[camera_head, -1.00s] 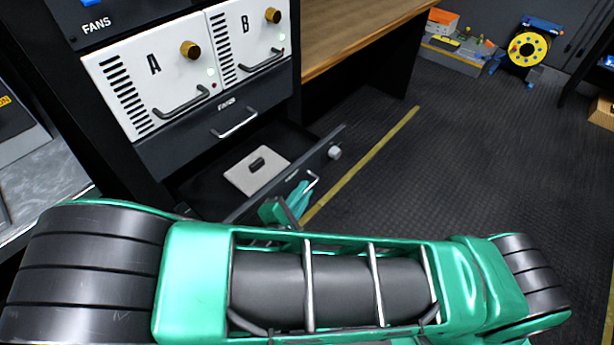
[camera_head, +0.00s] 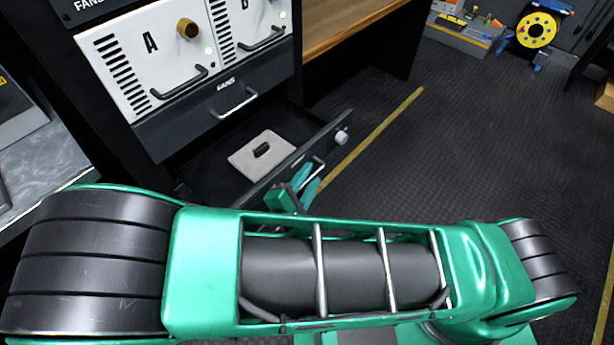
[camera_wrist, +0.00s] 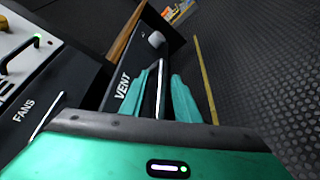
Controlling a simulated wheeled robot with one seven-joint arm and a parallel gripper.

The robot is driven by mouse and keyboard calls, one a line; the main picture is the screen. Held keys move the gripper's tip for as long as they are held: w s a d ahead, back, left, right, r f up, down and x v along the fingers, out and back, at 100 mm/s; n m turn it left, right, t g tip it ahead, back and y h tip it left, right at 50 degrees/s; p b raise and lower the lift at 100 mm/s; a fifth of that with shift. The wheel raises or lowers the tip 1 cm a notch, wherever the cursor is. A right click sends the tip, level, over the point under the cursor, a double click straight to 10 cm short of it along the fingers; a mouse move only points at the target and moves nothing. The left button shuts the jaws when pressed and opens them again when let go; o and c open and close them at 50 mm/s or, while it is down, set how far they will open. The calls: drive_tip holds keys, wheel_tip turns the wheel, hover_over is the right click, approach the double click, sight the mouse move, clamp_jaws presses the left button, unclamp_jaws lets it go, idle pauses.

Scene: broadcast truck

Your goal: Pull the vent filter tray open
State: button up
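The vent filter tray (camera_head: 262,196) is a dark drawer low in the rack, standing well open. Its front carries a white VENT label (camera_wrist: 122,86), a thin metal bar handle (camera_wrist: 161,88) and a pale knob (camera_head: 342,137). A light grey panel with a dark grip (camera_head: 250,160) lies inside. My gripper (camera_head: 298,190) is at the tray's handle. My arm hides the lower part of the tray front in the head view.
A closed FANS drawer (camera_head: 180,128) is just above the tray, under white units A (camera_head: 135,62) and B (camera_head: 233,28). A wooden bench (camera_head: 345,28) is behind. The dark floor (camera_head: 450,150) to the right is clear. A yellow cable reel (camera_head: 536,31) stands far back.

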drive_tip(key=v, duration=1)
drive_tip(key=shift+s+a, duration=0.2)
drive_tip(key=shift+s, duration=0.1)
drive_tip(key=w+d+r+m+g+h, duration=0.1)
drive_tip(key=w+d+r+m+g, duration=0.25)
drive_tip(key=d, duration=0.45)
drive_tip(key=w+d+r+m+g, duration=0.2)
drive_tip(key=d+m+g, duration=0.3)
drive_tip(key=d, duration=0.3)
drive_tip(key=w+d+r+m+g+h, duration=0.1)
drive_tip(key=w+d+r+m+g, duration=0.15)
drive_tip(key=d+m+g, duration=0.4)
drive_tip(key=s+d+r+m+y, duration=0.4)
drive_tip(key=s+d+r+m, duration=0.1)
drive_tip(key=d, duration=0.4)
drive_tip(key=s+d+r+m+t+y, duration=0.1)
drive_tip(key=s+d+r+m+y, duration=0.4)
drive_tip(key=s+d+r, duration=0.2)
drive_tip(key=s+d, duration=0.2)
drive_tip(key=s, duration=0.1)
drive_tip(key=shift+d, duration=0.3)
drive_tip(key=shift+s, duration=0.15)
